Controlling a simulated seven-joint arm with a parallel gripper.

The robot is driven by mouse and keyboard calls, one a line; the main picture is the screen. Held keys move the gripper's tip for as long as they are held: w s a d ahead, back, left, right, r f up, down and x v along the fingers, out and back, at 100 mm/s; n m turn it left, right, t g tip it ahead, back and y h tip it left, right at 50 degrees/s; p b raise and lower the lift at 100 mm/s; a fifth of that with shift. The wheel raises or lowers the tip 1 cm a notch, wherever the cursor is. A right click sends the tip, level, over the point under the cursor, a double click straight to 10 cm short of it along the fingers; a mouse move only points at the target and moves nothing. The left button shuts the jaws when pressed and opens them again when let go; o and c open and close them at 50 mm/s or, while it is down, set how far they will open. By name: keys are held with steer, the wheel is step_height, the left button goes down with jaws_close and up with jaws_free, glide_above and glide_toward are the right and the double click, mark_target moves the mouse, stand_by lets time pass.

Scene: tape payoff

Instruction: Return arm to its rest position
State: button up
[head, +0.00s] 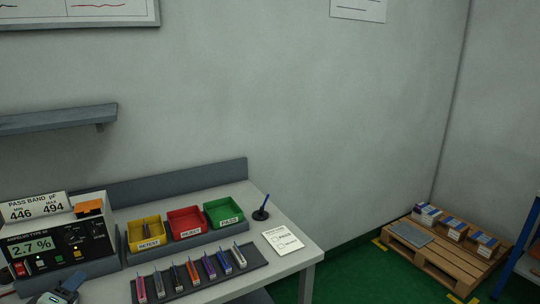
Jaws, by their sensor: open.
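My gripper and arm do not show in the head view. A thin item appears to lie in the yellow bin. A test meter (75,255) at the left reads 2.7 %. A grey-blue device (60,290) sits before it, partly cut off by the bottom edge.
A wall shelf (55,120) juts out above the meter. A pen in a dark stand (261,213) and a printed card (283,242) are at the bench's right. A wooden pallet (440,261) with several boxes is on the green floor. The space above the bench looks clear.

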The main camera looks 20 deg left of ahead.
steer(key=s+d+f+m+g+h, duration=0.2)
steer(key=s+d+f+m+g, duration=0.15)
steer(key=d+f, duration=0.9)
steer(key=w+d+f+m+g+h, duration=0.25)
steer(key=w+d+f+h, duration=0.25)
steer(key=w+d+f, duration=0.9)
steer(key=w+d+f+m+g+h, duration=0.1)
steer(key=w+d+f+g, duration=0.15)
steer(key=d+f, duration=0.65)
steer(key=w+d+f+m+g+h, duration=0.1)
steer(key=w+d+f+g+h, duration=0.15)
steer(key=d+f, duration=0.55)
steer(key=s+d+f+m+g, duration=0.25)
steer(key=d+f, duration=0.25)
steer(key=d, duration=0.6)
steer(key=s+d+f+m+g, duration=0.25)
steer(key=s+d+f, duration=0.2)
steer(key=d, duration=0.65)
steer(key=s+d+f+m+g+y, duration=0.1)
steer(key=s+d+f+g+y, duration=0.1)
steer(key=s, duration=0.5)
steer(key=s+d+f+m+g+y, duration=0.2)
steer(key=s+d+f+g, duration=0.1)
steer(key=s+d, duration=0.3)
steer(key=shift+s+d+f+y, duration=0.35)
steer(key=shift+d+f, duration=0.2)
steer(key=shift+f, duration=0.05)
